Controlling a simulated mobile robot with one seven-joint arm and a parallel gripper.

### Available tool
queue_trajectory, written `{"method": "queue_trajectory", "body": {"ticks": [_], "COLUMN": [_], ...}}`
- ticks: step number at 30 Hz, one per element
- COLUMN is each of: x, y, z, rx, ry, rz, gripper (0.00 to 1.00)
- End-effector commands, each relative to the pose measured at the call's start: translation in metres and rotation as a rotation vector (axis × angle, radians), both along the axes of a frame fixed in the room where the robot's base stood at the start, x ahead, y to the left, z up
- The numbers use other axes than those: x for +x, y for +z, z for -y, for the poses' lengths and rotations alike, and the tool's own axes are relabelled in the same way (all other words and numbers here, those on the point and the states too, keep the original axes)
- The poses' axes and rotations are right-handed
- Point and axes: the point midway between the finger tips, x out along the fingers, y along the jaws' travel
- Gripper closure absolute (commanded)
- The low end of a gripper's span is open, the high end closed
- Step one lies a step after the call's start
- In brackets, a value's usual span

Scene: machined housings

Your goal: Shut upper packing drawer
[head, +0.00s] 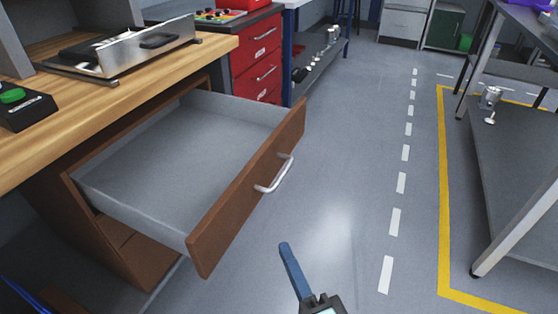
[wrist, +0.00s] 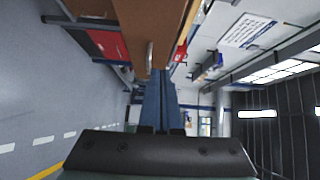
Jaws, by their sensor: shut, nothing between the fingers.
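The upper packing drawer (head: 246,190) is pulled well out of the wooden workbench, at the left of the head view. Its brown front carries a silver bar handle (head: 275,174), and its grey inside looks empty. In the wrist view, turned sideways, the brown drawer front (wrist: 150,20) and the handle (wrist: 149,57) show beyond the fingertips. My gripper (head: 285,248) is in front of the drawer, below and right of the handle in the head view, apart from it. Its blue fingers (wrist: 161,75) are together with nothing between them.
The wooden benchtop (head: 130,75) above the drawer bears a metal tray (head: 150,48) and a box with a green button (head: 12,95). A red drawer cabinet (head: 263,60) stands behind. The floor right of the drawer is clear up to a grey metal table (head: 515,150).

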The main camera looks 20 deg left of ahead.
Motion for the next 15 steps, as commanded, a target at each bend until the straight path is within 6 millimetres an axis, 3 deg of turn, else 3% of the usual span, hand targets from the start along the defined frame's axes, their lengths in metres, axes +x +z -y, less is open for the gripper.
{"method": "queue_trajectory", "body": {"ticks": [5,15], "x": [0.001,0.048], "y": [-0.001,-0.001], "z": [-0.005,-0.05], "rx": [0.028,0.026], "ry": [0.009,0.011], "rz": [-0.023,-0.018], "gripper": [1.0,1.0]}}
